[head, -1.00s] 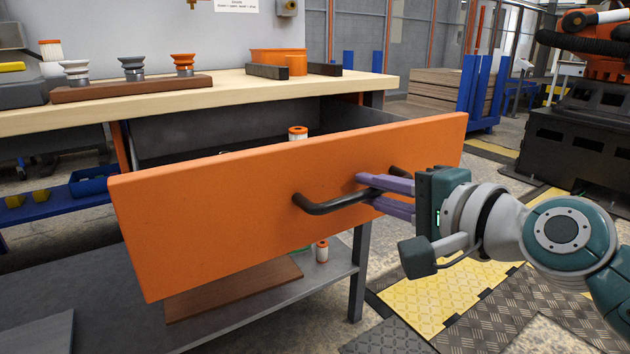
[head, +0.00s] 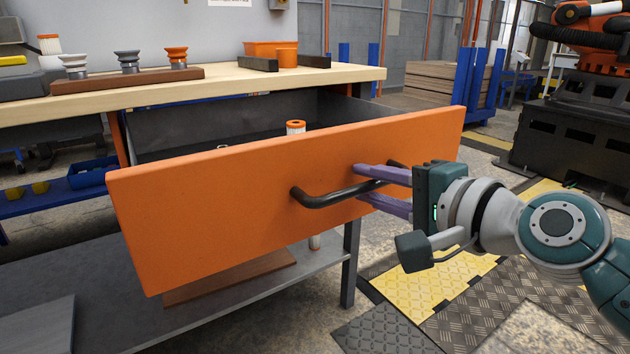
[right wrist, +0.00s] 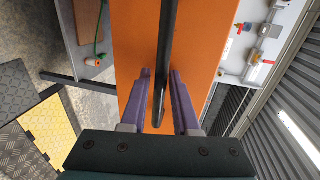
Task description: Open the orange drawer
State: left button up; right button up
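The orange drawer (head: 230,205) juts out from under the wooden worktop, and its grey interior shows behind the front panel. Its dark bar handle (head: 335,198) runs across the panel. My right gripper (head: 358,184) has its two purple fingers on either side of the handle, near its right end. In the right wrist view the handle (right wrist: 165,55) lies between the fingers (right wrist: 160,73), with gaps beside it, so the gripper looks open around it. My left gripper is not in view.
A white bottle with an orange cap (head: 295,127) stands in the drawer. The worktop (head: 225,82) holds knobs on a brown block (head: 125,80) and an orange container (head: 270,48). A grey lower shelf (head: 120,285) lies below.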

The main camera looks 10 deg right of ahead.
jog(key=shift+s+d+r, duration=0.1)
jog(key=shift+s+r, duration=0.05)
jog(key=shift+s, duration=0.15)
jog(key=p+v, duration=0.2)
jog(key=v, duration=0.7)
jog(key=shift+p, duration=0.35)
jog(key=shift+s, duration=0.1)
